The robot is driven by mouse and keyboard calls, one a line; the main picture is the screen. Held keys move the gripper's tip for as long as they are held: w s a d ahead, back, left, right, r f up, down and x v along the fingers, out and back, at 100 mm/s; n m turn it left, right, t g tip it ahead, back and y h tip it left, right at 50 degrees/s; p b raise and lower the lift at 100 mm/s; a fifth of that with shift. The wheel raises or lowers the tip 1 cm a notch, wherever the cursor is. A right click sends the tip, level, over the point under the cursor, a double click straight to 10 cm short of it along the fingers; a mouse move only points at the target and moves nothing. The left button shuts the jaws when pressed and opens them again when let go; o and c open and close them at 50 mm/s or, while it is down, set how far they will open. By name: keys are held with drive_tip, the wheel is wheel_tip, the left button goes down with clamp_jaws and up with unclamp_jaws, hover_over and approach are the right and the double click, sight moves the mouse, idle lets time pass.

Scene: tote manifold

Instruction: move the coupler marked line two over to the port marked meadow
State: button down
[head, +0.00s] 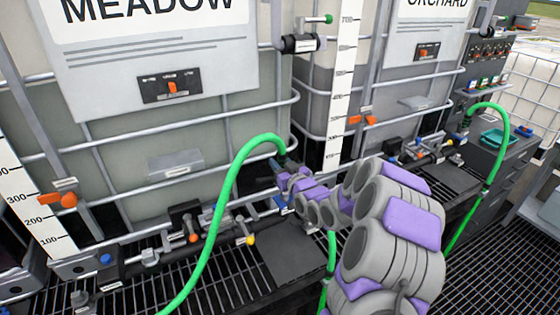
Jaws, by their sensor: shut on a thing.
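My gripper (284,176) is in the middle of the head view, in front of the gap between the two totes. It is shut on the dark coupler (284,157) at the end of a green hose (225,187). The hose arches up and over from the lower left into the coupler. Any line marking on the coupler is too small to read. The MEADOW sign (150,60) is on the left tote. Dark valve fittings (188,213) sit low in front of that tote, left of my gripper. I cannot make out a port marking there.
The ORCHARD sign (428,40) is on the right tote, with fittings (415,150) below it. A second green hose (503,130) arches at the right beside a grey cabinet (490,165). Metal cage bars (200,110) front the totes. Dark grating (500,240) covers the floor.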

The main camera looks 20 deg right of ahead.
drive_tip(key=shift+d+f+b, duration=0.35)
drive_tip(key=shift+d+f, duration=0.75)
drive_tip(key=shift+f, duration=0.3)
drive_tip(key=a+f, duration=0.1)
drive_tip(key=f+b, duration=0.1)
drive_tip(key=shift+a+f, duration=0.3)
drive_tip(key=shift+a, duration=0.05)
drive_tip(key=shift+d+f, duration=0.65)
drive_tip(key=shift+f, duration=0.35)
drive_tip(key=shift+a+f+b, duration=0.15)
drive_tip(key=shift+a+b, duration=0.15)
drive_tip(key=shift+a, duration=0.05)
